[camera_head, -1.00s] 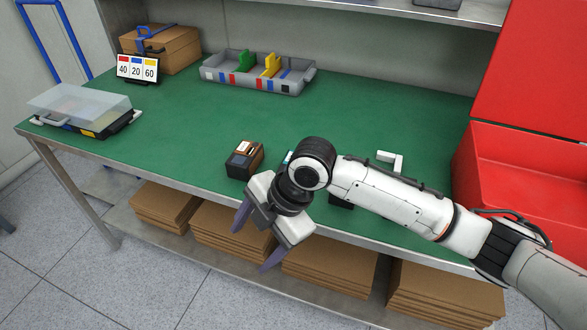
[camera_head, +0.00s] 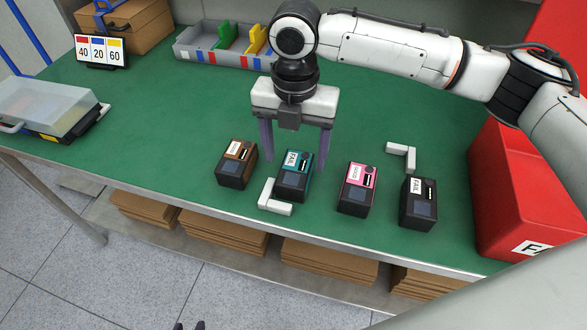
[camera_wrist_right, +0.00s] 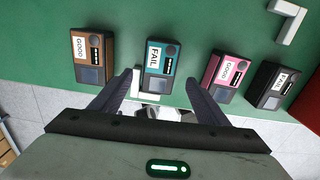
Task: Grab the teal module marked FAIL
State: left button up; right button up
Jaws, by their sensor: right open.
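The teal module marked FAIL (camera_head: 293,178) lies on the green bench, second from left in a row of modules. It also shows in the wrist view (camera_wrist_right: 158,64), just beyond the fingertips. My right gripper (camera_head: 295,163) is open and empty, fingers pointing down, one on each side of the teal module in the head view. In the wrist view the open fingers (camera_wrist_right: 158,82) stand apart with the module's near edge between their tips; no contact shows. Two dark tips at the bottom edge, apparently my left gripper (camera_head: 189,326), barely show; the rest is out of frame.
A brown module (camera_head: 237,163) stands left; a pink module (camera_head: 357,187) and a black FAIL module (camera_head: 418,202) stand right. White L-shaped brackets lie near the teal module (camera_head: 275,205) and behind the black one (camera_head: 403,152). A red bin (camera_head: 530,190) stands far right, a grey tray (camera_head: 193,55) behind.

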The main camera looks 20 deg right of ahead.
aim_at(295, 168)
jog(key=shift+w+d+f, duration=0.1)
jog(key=shift+w+f, duration=0.05)
jog(key=shift+f, duration=1.4)
jog(key=shift+w+d+f, duration=0.1)
jog(key=shift+w+f, duration=0.05)
jog(key=shift+f, duration=1.4)
jog(key=c, duration=1.3)
